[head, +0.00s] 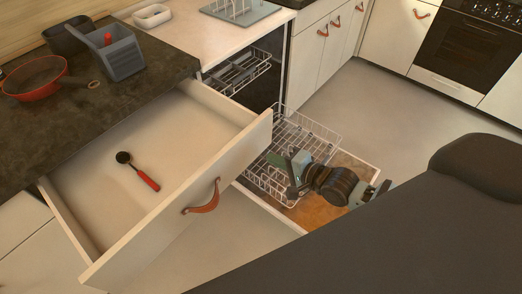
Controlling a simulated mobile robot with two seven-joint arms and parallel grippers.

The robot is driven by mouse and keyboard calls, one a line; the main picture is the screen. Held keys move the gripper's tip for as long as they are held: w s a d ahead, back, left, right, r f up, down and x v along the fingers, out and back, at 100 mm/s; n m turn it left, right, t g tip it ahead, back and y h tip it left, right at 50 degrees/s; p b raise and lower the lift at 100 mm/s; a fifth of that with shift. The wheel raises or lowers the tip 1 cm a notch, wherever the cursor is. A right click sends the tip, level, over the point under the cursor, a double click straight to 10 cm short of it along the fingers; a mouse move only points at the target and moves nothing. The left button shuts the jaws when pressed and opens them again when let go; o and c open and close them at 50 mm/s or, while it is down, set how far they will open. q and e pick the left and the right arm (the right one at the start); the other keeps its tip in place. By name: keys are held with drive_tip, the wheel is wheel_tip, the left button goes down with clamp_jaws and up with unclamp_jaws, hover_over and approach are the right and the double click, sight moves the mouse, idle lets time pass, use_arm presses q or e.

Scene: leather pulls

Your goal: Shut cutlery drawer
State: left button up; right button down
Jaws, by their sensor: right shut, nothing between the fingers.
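The cutlery drawer (188,222) is pulled far out below the dark worktop, at the left of the head view. A brown leather pull (203,197) is on its front. A black utensil with a red handle (140,172) lies inside on the bare drawer floor. My right gripper (287,172) is shut and empty. In the picture it is to the right of the drawer front, over the wire rack, apart from the leather pull. My left gripper is not in view.
An open dishwasher stands right of the drawer, with a wire rack (318,132) pulled out. A red pan (35,78) and a grey container (122,58) stand on the worktop (50,125). An oven (468,52) is at the far right. Floor (385,105) beyond the rack is clear.

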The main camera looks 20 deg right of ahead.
sight(252, 147)
drive_tip(key=x, duration=0.2)
drive_tip(key=r+x, duration=0.1)
drive_tip(key=x, duration=0.1)
drive_tip(key=shift+w+a, duration=0.1)
drive_tip(key=shift+w, duration=0.25)
drive_tip(key=shift+w+a, duration=0.15)
drive_tip(key=shift+w, duration=0.15)
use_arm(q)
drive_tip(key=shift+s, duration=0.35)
use_arm(e)
drive_tip(key=shift+f, duration=0.1)
